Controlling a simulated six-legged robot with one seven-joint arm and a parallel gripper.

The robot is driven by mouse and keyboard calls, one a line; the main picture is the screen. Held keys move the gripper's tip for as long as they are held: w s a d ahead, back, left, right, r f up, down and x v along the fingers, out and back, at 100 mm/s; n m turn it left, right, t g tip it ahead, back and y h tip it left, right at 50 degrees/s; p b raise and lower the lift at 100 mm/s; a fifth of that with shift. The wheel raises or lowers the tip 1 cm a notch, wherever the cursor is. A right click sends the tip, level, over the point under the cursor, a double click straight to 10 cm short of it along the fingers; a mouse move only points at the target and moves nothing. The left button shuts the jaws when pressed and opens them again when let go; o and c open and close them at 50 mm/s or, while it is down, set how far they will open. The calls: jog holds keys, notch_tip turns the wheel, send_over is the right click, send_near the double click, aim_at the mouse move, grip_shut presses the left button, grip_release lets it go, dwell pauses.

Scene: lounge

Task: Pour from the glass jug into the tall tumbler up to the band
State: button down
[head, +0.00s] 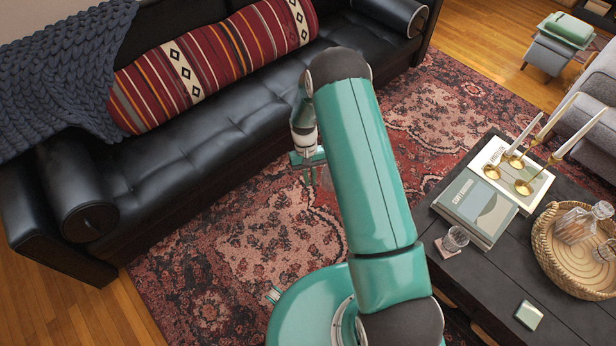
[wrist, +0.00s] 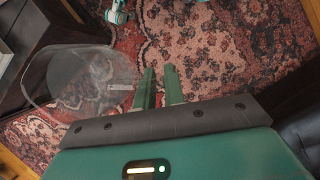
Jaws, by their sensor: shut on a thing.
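The clear glass jug (wrist: 82,75) shows at the left of the wrist view, with the rug visible through it. My gripper (wrist: 158,78) is shut on the jug, whose body lies to the left of the fingers. The exact grip is hard to make out through the clear glass. In the head view my gripper (head: 309,172) hangs over the rug in front of the sofa, and the jug is only a faint shape there. A drinking glass (head: 456,239) stands on the dark table by a pinkish coaster; I cannot make out a band on it.
The dark table (head: 487,290) also bears books (head: 477,207), a brass candle holder (head: 522,187) with candles, and a round wicker tray (head: 545,251) holding a stoppered decanter (head: 573,226). A small pale square (head: 528,315) lies near the front. The black sofa (head: 200,160) bounds the left.

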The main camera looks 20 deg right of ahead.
aim_at(322, 178)
jog(key=shift+n, duration=0.3)
jog(key=d, duration=0.2)
jog(key=s+d, duration=0.1)
jog(key=d, duration=0.4)
jog(key=shift+d+f, duration=0.3)
jog(key=s+d+r+n+t+h, duration=0.1)
jog(key=s+d+n, duration=0.2)
jog(key=s+d, duration=0.6)
jog(key=s+d+r+n+h, duration=0.1)
jog(key=s+d+n, duration=0.35)
jog(key=d, duration=0.95)
jog(key=s+d+r+n+t+h, duration=0.1)
jog(key=s+d+n+h, duration=0.1)
jog(key=s+d, duration=0.75)
jog(key=s+d+r+n+t, duration=0.1)
jog(key=s+n+t, duration=0.2)
jog(key=s+n, duration=0.6)
jog(key=s, duration=1)
jog(key=shift+s+n+h, duration=0.2)
jog(key=shift+n+h, duration=0.1)
jog(key=shift+n, duration=0.05)
